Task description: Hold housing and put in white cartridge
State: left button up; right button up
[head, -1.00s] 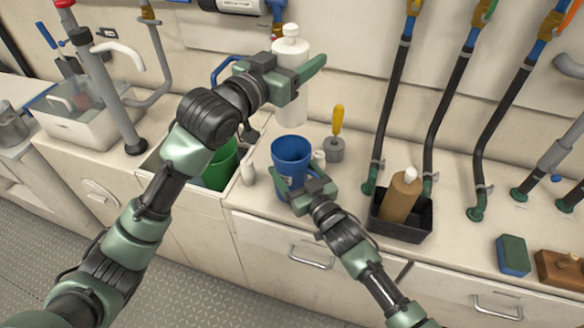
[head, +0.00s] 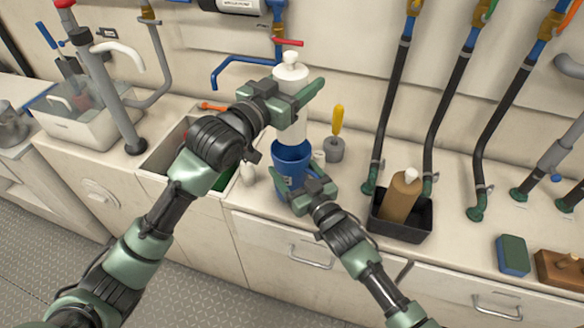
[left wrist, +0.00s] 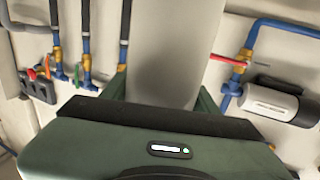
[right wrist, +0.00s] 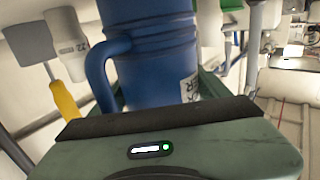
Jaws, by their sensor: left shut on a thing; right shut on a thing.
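The white cartridge (head: 290,72), a cylinder with a knobbed top, is upright in my left gripper (head: 296,103), which is shut on it. Its lower end is at the mouth of the blue housing (head: 293,166); how far inside it reaches is hidden. The housing stands upright on the counter. My right gripper (head: 308,190) is shut on the housing from the front right. The right wrist view shows the housing (right wrist: 155,50) close up, with a side handle and a label. The left wrist view shows the cartridge's pale side (left wrist: 168,50).
A small white bottle (head: 247,174) stands left of the housing, by the sink (head: 160,160). A yellow-handled tool (head: 338,122) stands behind right. A black tray (head: 402,226) holding a brown bottle (head: 401,194) is to the right. Hoses run up the wall.

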aim_at(282, 137)
pick_arm(q)
jog(key=shift+f, duration=5.35)
pick_arm(e)
jog(key=shift+f, duration=0.1)
pick_arm(q)
jog(key=o, duration=1.6)
jog(key=shift+o, duration=0.2)
jog(key=shift+s, duration=0.1)
jog(key=v, duration=1.2)
pick_arm(e)
jog(key=o, duration=1.7)
